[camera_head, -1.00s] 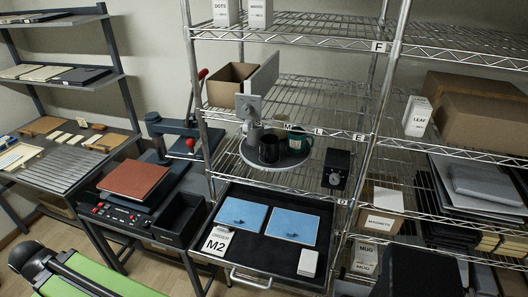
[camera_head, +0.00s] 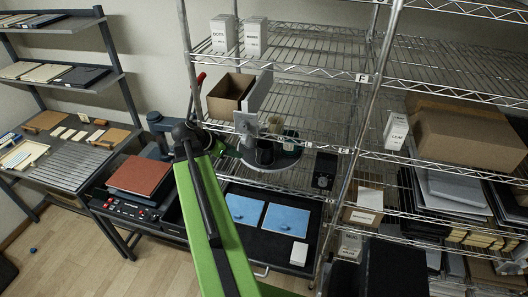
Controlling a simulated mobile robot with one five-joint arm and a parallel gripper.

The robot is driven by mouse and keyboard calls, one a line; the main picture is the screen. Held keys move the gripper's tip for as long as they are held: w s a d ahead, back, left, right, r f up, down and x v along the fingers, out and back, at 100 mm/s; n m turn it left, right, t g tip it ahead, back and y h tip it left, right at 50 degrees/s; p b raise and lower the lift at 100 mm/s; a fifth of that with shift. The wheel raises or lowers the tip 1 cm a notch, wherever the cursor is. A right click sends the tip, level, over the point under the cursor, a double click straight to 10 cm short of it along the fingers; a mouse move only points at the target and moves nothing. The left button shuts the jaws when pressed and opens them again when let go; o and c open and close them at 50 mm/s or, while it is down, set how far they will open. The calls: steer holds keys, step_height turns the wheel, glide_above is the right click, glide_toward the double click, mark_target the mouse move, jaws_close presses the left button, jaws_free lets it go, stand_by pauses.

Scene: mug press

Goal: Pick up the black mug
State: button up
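The arm covers part of the space left of the mug. I cannot make out my gripper or its fingers, and I see no contact with the mug.
A grey stand (camera_head: 246,123) is close behind the mug's left side. A cardboard box (camera_head: 229,97) stands behind it, and a black box (camera_head: 325,170) is to the right. Below, an open drawer holds blue sheets (camera_head: 262,212). Rack posts frame the shelf.

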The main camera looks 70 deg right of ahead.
steer(key=b, duration=0.8)
glide_toward(264, 154)
step_height(264, 154, down, 3)
steer(key=a, duration=0.2)
steer(key=b+x, duration=0.3)
steer(key=x, duration=0.3)
steer(key=shift+a+b, duration=0.15)
steer(key=shift+b, duration=0.25)
steer(key=shift+s+r, duration=0.1)
steer(key=shift+s, duration=0.05)
jaws_close()
